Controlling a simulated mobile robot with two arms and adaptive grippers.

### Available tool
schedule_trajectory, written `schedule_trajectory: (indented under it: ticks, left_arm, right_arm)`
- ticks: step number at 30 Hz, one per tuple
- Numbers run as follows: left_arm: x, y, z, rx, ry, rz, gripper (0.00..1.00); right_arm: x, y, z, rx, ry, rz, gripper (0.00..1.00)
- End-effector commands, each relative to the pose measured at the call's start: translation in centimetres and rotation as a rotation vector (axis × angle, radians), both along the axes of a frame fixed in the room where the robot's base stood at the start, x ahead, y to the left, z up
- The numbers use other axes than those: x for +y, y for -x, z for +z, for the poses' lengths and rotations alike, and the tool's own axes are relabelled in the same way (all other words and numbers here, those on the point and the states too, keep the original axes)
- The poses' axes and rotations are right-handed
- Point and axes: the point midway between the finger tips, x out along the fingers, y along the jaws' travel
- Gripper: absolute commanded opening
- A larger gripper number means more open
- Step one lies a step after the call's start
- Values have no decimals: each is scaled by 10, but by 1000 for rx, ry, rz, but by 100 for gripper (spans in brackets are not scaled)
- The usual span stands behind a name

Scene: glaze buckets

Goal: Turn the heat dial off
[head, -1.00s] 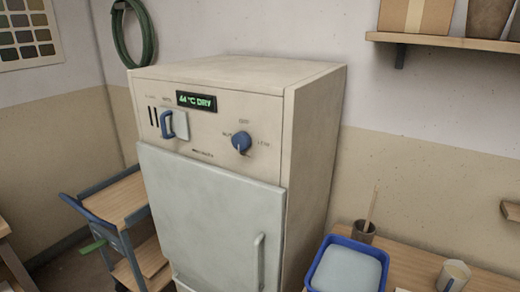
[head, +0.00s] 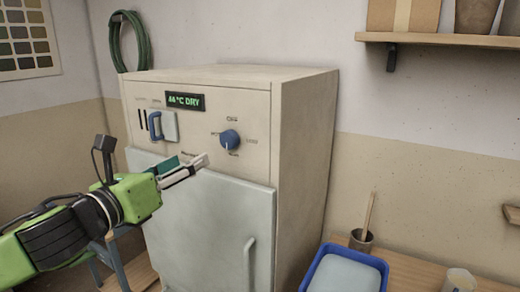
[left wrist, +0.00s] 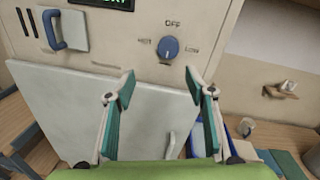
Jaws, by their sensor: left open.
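The heat dial (head: 230,140) is a round blue knob on the cream front panel of the cabinet, with OFF printed above it. In the left wrist view the dial (left wrist: 168,48) sits beyond and above the fingertips, with LOW to its right. A thin pale mark shows at the dial's lower side in the head view; where the pointer is set is hard to tell. My left gripper (head: 187,165) is open and empty, in front of the panel, below and left of the dial. Its fingers (left wrist: 160,76) are spread apart, not touching the dial. My right gripper is not in view.
The cabinet (head: 305,150) has a green display (head: 185,101) reading DRY, a blue handle (head: 154,125) left of the dial and a closed pale door (head: 215,225) below. A blue tub (head: 318,270) and a cup (head: 361,240) stand on a wooden bench at right.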

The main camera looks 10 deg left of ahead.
Motion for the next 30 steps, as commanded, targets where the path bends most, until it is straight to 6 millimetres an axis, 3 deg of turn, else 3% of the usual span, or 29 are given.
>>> schedule_trajectory:
  ticks: [3,8,24,30]
  left_arm:
    - [-7,13,6,-27,-70,-12,50]
    - [-11,4,8,-30,-75,-15,50]
    - [-39,-88,9,-29,-71,-16,50]
    - [-45,-111,7,-28,-74,-14,50]
  right_arm:
    - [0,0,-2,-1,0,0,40]
    - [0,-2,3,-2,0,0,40]
    - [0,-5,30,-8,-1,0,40]
    - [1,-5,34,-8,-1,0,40]
